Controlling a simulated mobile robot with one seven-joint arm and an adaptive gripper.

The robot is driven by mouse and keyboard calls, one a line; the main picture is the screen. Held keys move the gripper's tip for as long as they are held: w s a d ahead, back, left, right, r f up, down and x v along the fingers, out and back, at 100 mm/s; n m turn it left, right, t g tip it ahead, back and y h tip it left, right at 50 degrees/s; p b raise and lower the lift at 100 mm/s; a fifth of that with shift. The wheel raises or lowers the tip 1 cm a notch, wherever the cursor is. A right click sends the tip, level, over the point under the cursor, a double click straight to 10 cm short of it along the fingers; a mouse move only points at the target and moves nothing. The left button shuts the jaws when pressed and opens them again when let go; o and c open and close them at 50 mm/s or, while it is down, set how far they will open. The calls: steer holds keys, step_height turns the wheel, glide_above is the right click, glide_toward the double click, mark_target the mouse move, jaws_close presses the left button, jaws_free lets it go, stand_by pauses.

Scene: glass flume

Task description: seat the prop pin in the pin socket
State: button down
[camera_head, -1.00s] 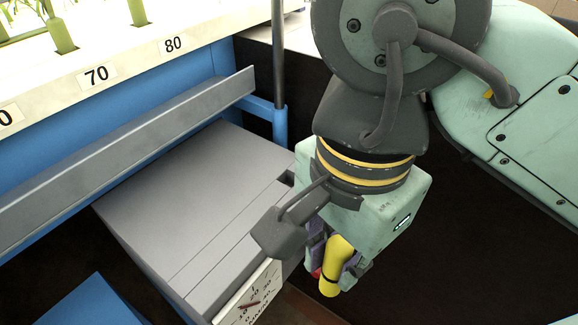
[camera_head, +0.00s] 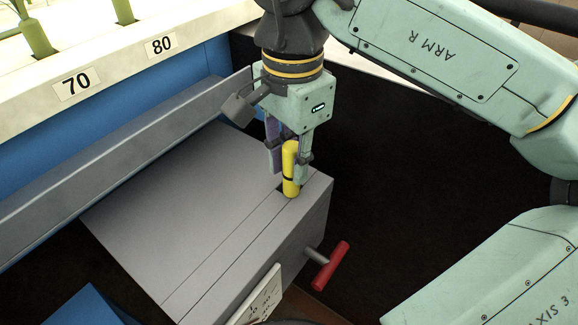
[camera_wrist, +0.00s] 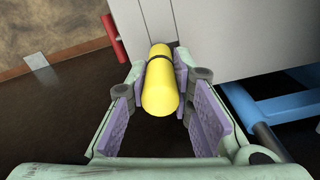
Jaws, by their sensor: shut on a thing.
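The prop pin (camera_head: 290,170) is a yellow cylinder with a black band. My gripper (camera_head: 289,158) is shut on it and holds it close to upright. The pin's lower end shows at the near right part of the grey box's (camera_head: 190,180) top. A small dark opening (camera_head: 281,188), which looks like the pin socket, shows just left of that end and is partly hidden by the pin. I cannot tell whether the pin is above the opening or touching its edge. In the wrist view the pin (camera_wrist: 160,88) lies between both finger pads, with the box (camera_wrist: 225,35) beyond.
A red T-handle (camera_head: 331,266) sticks out of the box's right side. A dial plate (camera_head: 258,300) is on its front. A grey rail (camera_head: 110,155) and the blue flume frame (camera_head: 50,135) run along the left. A blue block (camera_head: 90,306) is at lower left.

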mark_target(289, 173)
steer(key=shift+w+a+f, duration=0.1)
steer(key=shift+w+a, duration=0.1)
steer(key=shift+w, duration=0.4)
steer(key=shift+f, duration=1.7)
steer(key=shift+f, duration=0.1)
steer(key=shift+f, duration=0.15)
steer(key=c, duration=1.4)
jaws_free()
step_height(289, 173, up, 13)
steer(key=shift+f+p, duration=0.2)
steer(key=shift+p, duration=0.15)
